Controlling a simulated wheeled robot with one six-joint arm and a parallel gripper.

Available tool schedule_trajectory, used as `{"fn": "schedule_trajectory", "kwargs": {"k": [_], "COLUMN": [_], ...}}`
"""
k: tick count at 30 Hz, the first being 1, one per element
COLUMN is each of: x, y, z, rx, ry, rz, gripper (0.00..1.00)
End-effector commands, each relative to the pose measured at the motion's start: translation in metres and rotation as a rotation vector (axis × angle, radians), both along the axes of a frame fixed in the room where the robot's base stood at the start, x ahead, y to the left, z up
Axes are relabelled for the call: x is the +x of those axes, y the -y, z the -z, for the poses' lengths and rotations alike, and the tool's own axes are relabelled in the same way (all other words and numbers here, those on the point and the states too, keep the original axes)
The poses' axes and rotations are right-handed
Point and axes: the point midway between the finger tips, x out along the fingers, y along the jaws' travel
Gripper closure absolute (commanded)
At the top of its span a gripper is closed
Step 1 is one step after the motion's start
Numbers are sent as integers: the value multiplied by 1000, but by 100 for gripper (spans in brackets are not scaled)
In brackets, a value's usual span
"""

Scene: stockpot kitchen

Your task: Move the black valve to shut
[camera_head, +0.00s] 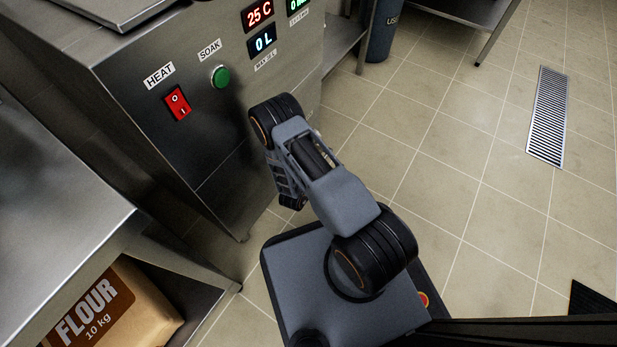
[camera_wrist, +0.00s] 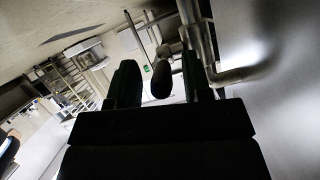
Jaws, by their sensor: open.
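My gripper (camera_wrist: 158,92) shows in the wrist view as two dark fingers standing apart, open. A dark rounded handle (camera_wrist: 161,79), which looks like the black valve, shows between the fingers. It hangs by a metal pipe; whether a finger touches it I cannot tell. Its turn position is hard to read in the dim light. In the head view my arm reaches down beside the steel cooker (camera_head: 215,140), and my gripper and the valve are hidden there.
The cooker front carries a red HEAT switch (camera_head: 178,103), a green SOAK button (camera_head: 220,77) and displays reading 25 C and 0 L. A steel pipe (camera_wrist: 197,42) runs close to the right finger. A steel table (camera_head: 60,235) with a flour bag (camera_head: 120,310) stands left.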

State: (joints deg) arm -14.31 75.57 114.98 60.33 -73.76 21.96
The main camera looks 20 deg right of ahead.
Motion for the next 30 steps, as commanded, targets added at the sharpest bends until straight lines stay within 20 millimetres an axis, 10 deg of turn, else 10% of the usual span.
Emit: {"fn": "schedule_trajectory", "kwargs": {"k": [15, 30], "x": [-60, -78], "y": [-70, -89], "z": [-39, -46], "rx": [-1, -1], "ry": [-1, 0], "rz": [-6, 0], "gripper": [55, 55]}}
